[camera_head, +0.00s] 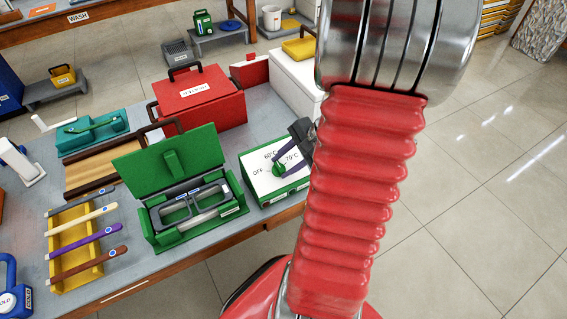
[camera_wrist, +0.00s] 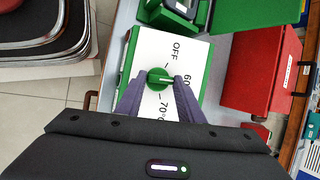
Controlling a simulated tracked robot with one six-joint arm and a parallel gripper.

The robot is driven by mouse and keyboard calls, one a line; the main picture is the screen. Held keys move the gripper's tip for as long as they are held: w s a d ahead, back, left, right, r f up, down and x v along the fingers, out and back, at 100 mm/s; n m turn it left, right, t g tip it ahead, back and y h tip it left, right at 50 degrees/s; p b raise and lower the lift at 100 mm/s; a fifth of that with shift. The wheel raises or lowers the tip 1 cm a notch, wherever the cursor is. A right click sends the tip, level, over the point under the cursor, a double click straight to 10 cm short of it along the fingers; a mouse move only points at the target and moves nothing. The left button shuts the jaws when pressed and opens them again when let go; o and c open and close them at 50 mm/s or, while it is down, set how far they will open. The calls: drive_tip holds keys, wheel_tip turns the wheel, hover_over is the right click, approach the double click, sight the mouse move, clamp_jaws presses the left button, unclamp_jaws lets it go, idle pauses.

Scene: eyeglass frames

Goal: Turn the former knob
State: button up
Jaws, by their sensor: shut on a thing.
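The green former knob (camera_head: 278,169) sits on the white top of a green-sided box (camera_head: 262,184) near the table's front edge. The top is marked OFF, 60°C and 70°C. My gripper (camera_head: 281,164) comes in from the right, its dark fingers down at the knob. In the wrist view, the round knob (camera_wrist: 155,77) lies between the fingertips (camera_wrist: 160,80), one on each side, and the gripper is shut on it. A pale line on the knob points roughly right in that view, toward the 60 side; its exact setting is hard to tell.
Left of the former, an open green case (camera_head: 148,217) holds grey eyeglass frames (camera_head: 190,207). A red toolbox (camera_head: 201,97) stands behind. A yellow tray (camera_head: 72,240) with several coloured temple pieces is at the left. My red arm hides the table's right end.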

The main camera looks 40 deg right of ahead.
drive_tip(key=shift+a+m, duration=0.15)
drive_tip(key=shift+m, duration=0.35)
drive_tip(key=o, duration=1)
drive_tip(key=shift+w, duration=0.1)
drive_tip(key=v, duration=1.3)
drive_tip(key=shift+s+r, duration=0.15)
drive_tip(key=shift+s, duration=0.2)
